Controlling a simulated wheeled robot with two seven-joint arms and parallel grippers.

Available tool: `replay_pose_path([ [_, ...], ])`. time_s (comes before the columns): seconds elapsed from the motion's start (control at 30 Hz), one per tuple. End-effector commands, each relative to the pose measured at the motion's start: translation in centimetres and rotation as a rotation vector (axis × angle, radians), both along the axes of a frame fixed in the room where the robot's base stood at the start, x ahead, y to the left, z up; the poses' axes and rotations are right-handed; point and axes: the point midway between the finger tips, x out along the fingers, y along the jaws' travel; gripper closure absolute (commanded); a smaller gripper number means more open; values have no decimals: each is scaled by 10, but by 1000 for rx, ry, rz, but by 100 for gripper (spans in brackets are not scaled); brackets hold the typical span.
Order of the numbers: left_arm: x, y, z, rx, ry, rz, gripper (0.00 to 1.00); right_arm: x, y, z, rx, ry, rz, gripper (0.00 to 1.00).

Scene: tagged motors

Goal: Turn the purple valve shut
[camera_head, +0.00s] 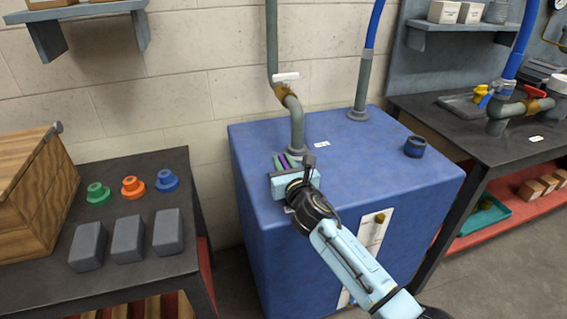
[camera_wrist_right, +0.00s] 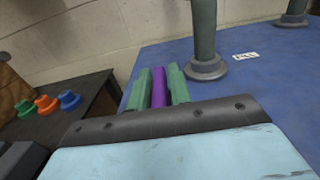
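My right gripper (camera_head: 284,161) is low over the back left part of the blue tank's top, in front of a grey-green pipe. Its two green fingers lie on either side of a slim purple bar (camera_wrist_right: 160,88), with little or no gap in the right wrist view. The bar also shows as a small purple strip in the head view (camera_head: 284,161). Whether it is the valve's handle, and what it joins, is hidden by the gripper. My left gripper is out of view.
The blue tank (camera_head: 390,200) carries two upright pipes; the left has a white-handled valve (camera_head: 285,77). A dark blue cap (camera_head: 415,146) sits on its top. A red-handled valve (camera_head: 535,91) is on the right bench. Coloured knobs (camera_head: 132,188) and grey blocks stand on the left table.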

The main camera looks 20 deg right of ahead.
Motion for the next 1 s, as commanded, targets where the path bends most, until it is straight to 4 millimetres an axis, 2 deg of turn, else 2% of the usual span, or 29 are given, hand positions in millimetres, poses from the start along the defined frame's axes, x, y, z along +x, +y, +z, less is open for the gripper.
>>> replay_pose_path([
  [0.03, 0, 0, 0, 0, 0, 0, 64, 0, 0, 0, 0, 0, 0, 87],
  [0.13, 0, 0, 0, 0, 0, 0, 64, 0, 0, 0, 0, 0, 0, 100],
  [0.47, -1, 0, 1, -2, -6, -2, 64, 0, 0, 1, -3, 0, 22, 100],
  [0.83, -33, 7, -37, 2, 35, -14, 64, 0, -1, 2, -9, 2, 230, 100],
  [1.0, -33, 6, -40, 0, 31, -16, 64, 0, 1, -1, -5, 2, 369, 100],
])
